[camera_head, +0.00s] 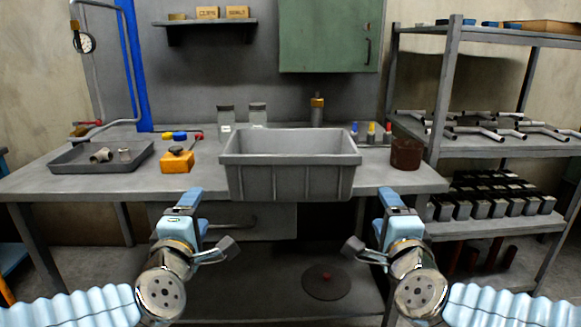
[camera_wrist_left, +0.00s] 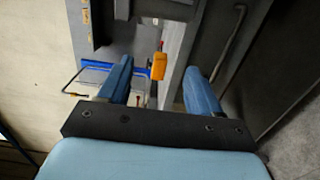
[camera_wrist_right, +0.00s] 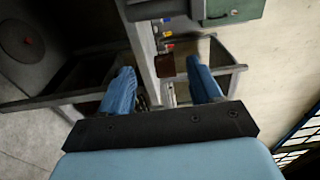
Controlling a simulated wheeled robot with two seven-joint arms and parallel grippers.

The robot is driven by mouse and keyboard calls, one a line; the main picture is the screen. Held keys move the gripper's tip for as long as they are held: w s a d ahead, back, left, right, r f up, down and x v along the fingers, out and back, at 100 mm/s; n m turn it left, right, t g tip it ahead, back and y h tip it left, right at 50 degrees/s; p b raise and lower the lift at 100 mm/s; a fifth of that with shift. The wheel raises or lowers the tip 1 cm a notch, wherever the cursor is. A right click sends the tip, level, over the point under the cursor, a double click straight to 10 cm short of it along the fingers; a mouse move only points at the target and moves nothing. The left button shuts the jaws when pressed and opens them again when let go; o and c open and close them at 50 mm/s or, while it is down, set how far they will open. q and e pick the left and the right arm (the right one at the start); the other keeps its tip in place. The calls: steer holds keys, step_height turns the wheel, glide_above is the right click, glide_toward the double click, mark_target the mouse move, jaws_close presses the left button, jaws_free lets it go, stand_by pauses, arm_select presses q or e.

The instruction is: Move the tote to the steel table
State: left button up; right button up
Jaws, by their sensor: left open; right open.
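The grey ribbed tote (camera_head: 290,181) stands upright on the steel table (camera_head: 80,187), at the middle of its front edge, and looks empty. My left gripper (camera_head: 190,199) is open and empty in front of the table, below and left of the tote. Its two blue fingers also show apart in the left wrist view (camera_wrist_left: 160,85). My right gripper (camera_head: 392,197) is open and empty, below and right of the tote. Its fingers show apart in the right wrist view (camera_wrist_right: 163,88). Neither gripper touches the tote.
A dark tray (camera_head: 100,157) with small cups and an orange block (camera_head: 177,161) lie left of the tote. Jars (camera_head: 258,114) stand behind it. A brown container (camera_head: 406,154) stands to its right. A metal shelf rack (camera_head: 490,145) is at right, loaded with parts.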

arm_select(q)
steer(key=shift+w, duration=0.1)
arm_select(e)
steer(key=shift+w, duration=0.1)
arm_select(q)
steer(key=w+d, duration=0.1)
steer(key=w, duration=1.3)
steer(key=shift+d, duration=0.25)
arm_select(e)
steer(key=w+a, duration=0.1)
steer(key=w, duration=1.3)
steer(key=shift+a, duration=0.25)
